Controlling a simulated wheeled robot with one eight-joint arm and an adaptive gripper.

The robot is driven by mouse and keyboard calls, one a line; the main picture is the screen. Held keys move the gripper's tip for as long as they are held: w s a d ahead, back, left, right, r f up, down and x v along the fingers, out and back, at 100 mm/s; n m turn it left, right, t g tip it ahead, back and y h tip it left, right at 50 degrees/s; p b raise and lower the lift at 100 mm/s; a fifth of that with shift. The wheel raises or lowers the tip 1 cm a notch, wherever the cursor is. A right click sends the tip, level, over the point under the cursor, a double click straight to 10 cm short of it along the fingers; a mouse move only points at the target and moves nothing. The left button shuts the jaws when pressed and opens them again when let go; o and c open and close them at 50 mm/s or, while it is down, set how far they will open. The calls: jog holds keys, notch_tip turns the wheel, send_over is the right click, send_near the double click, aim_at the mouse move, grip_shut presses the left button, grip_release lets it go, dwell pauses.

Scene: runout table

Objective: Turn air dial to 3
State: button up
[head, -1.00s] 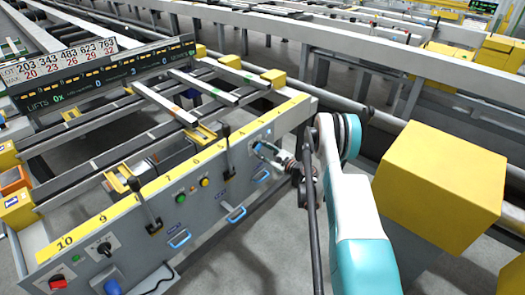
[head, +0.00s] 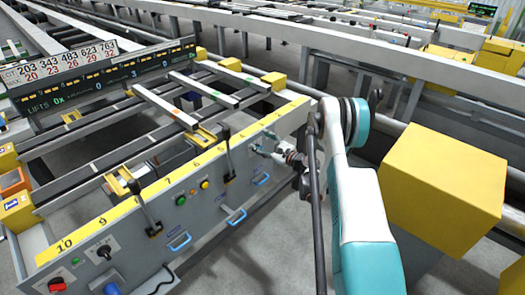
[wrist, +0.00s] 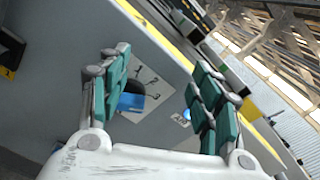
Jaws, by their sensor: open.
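My gripper (wrist: 160,98) is open, with green-padded fingers on either side of the plate. The dial lies close beside the left finger, which partly overlaps it; contact cannot be told. In the head view my gripper (head: 262,146) is at the right part of the grey console front (head: 205,205), and the dial is not clearly visible behind it.
A small blue item (wrist: 186,116) shows near the right finger. Green (head: 192,190) and yellow (head: 205,184) buttons, a lever (head: 227,155) and blue handles (head: 236,216) line the console left of my gripper. A yellow box (head: 445,190) stands right of my arm.

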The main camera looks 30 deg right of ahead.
notch_tip(320, 180, up, 4)
dwell(0.7)
